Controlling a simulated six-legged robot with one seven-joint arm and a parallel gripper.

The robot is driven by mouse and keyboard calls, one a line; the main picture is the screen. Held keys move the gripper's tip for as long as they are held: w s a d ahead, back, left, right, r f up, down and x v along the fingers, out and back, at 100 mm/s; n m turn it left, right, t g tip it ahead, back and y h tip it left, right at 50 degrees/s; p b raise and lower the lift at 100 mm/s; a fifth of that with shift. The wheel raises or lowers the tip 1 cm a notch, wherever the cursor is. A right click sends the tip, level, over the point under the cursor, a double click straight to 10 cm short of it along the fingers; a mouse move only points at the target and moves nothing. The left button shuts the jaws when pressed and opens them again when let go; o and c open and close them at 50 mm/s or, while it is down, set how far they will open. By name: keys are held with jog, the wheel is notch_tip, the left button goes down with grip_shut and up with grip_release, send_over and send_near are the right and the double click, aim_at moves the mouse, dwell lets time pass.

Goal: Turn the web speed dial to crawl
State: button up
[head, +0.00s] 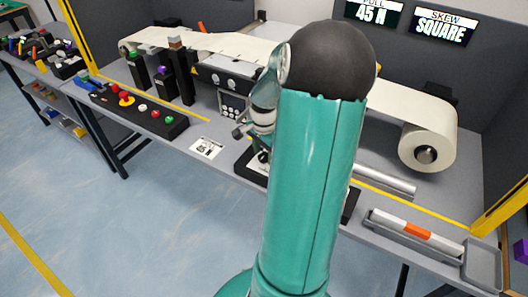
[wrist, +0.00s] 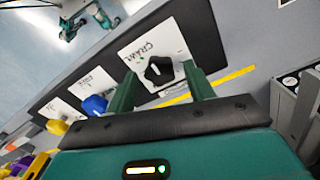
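In the wrist view, a black dial (wrist: 159,70) with a pale pointer mark sits on a white plate (wrist: 134,52) printed "CRAWL" and another word too small to read. The plate is on a black panel (wrist: 202,30). My gripper (wrist: 161,76) is open, its two green fingers apart, one on each side of the dial in the picture. I cannot tell whether either finger touches it. The dial's exact setting is not clear. In the head view my arm hides the dial and most of the panel (head: 247,165).
A blue dial (wrist: 94,105) and a yellow dial (wrist: 57,127) are on neighbouring plates.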

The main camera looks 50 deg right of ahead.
jog(key=c, duration=0.8)
jog(key=shift+c, duration=0.2)
jog(key=shift+n, duration=0.3)
jog(key=n, duration=0.4)
jog(key=shift+w, duration=0.1)
jog(key=shift+n, duration=2.1)
jog(key=o, duration=1)
jog(key=shift+c, duration=0.2)
